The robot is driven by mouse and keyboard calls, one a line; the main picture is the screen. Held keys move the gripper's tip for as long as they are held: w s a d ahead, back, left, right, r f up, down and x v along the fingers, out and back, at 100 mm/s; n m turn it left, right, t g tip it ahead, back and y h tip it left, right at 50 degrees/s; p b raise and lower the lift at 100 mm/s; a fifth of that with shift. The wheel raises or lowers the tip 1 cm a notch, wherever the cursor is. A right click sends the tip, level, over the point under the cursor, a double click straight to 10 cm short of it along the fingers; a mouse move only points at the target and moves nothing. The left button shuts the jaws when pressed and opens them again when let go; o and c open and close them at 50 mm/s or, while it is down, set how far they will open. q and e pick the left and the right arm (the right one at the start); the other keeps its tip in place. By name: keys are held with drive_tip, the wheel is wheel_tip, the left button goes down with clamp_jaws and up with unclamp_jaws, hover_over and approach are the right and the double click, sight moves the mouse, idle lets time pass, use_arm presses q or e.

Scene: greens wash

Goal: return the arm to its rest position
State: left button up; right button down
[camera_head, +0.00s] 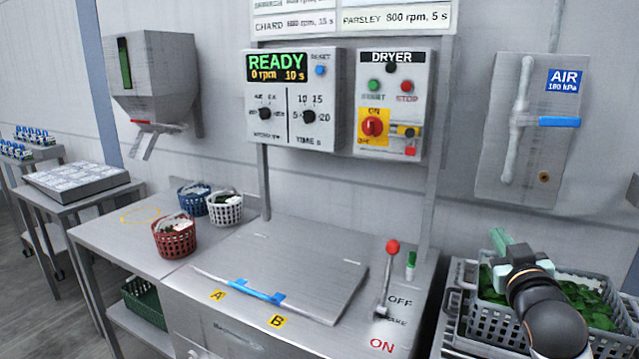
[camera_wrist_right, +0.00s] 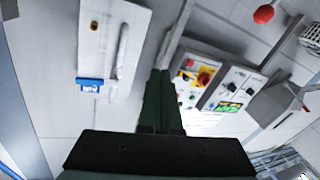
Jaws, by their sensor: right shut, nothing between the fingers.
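My right arm comes in at the lower right of the head view. Its gripper (camera_head: 501,240) has pale green fingers, shut and empty, above the grey crate of leafy greens (camera_head: 472,312). In the right wrist view the dark green fingers (camera_wrist_right: 161,98) lie together with nothing between them. They point up toward the wall with the dryer panel (camera_wrist_right: 213,82) and the air panel (camera_wrist_right: 112,40). My left gripper is in neither view.
The dryer's flat lid (camera_head: 290,262) is down, with a blue-gripped bar along its front. A red-knobbed lever (camera_head: 391,248) stands right of it. Red (camera_head: 174,237), blue (camera_head: 193,197) and white (camera_head: 225,208) baskets stand on the left table. The air panel (camera_head: 530,130) hangs behind my right arm.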

drive_tip(key=s+a+f+n+g+y+p, duration=0.1)
drive_tip(key=s+a+f, duration=0.15)
drive_tip(key=f, duration=0.55)
drive_tip(key=s+a+f+n+g+y+p, duration=0.15)
drive_tip(key=a+f, duration=0.25)
drive_tip(key=f, duration=0.4)
drive_tip(key=s+a+f+g+y, duration=0.2)
drive_tip(key=s+a+f, duration=0.1)
drive_tip(key=f, duration=0.5)
drive_tip(key=s+a+f+g+y+p, duration=0.1)
drive_tip(key=s+a+f, duration=0.3)
drive_tip(key=s+f, duration=0.4)
drive_tip(key=s+a+f+g+y+p, duration=0.1)
drive_tip(key=s+a+f+g, duration=0.2)
drive_tip(key=s, duration=1)
wheel_tip(320, 180, down, 5)
drive_tip(key=shift+s+a+f+y, duration=0.2)
drive_tip(key=shift+a+y, duration=0.15)
drive_tip(key=shift+a, duration=0.85)
